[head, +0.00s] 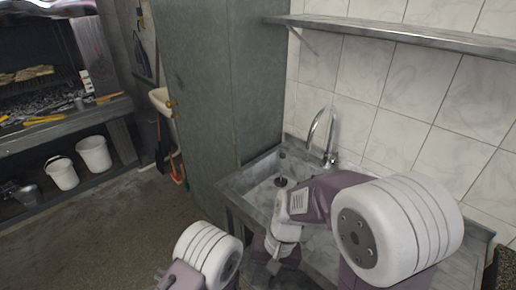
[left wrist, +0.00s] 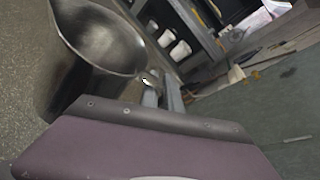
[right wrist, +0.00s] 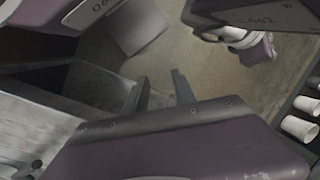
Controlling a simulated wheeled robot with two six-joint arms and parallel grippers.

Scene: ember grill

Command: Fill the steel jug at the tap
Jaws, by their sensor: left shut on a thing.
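The steel jug (left wrist: 62,75) is a grey metal vessel, large at the upper left of the left wrist view, tilted in that picture with its mouth showing. My left gripper (left wrist: 160,97) is shut on the jug at its side near the rim; the exact contact is partly hidden. The tap (head: 322,135) is a curved chrome spout over the steel sink (head: 240,184), against the tiled wall in the head view. My right gripper (right wrist: 160,90) is open and empty, its two fingers apart. In the head view the jug is not visible, and my right arm covers part of the sink.
A tall grey-green cabinet (head: 215,90) stands left of the sink. A steel shelf (head: 400,34) runs above the tap. Two white buckets (head: 93,154) stand under the grill (head: 40,85) at the far left. The floor between grill and sink is clear.

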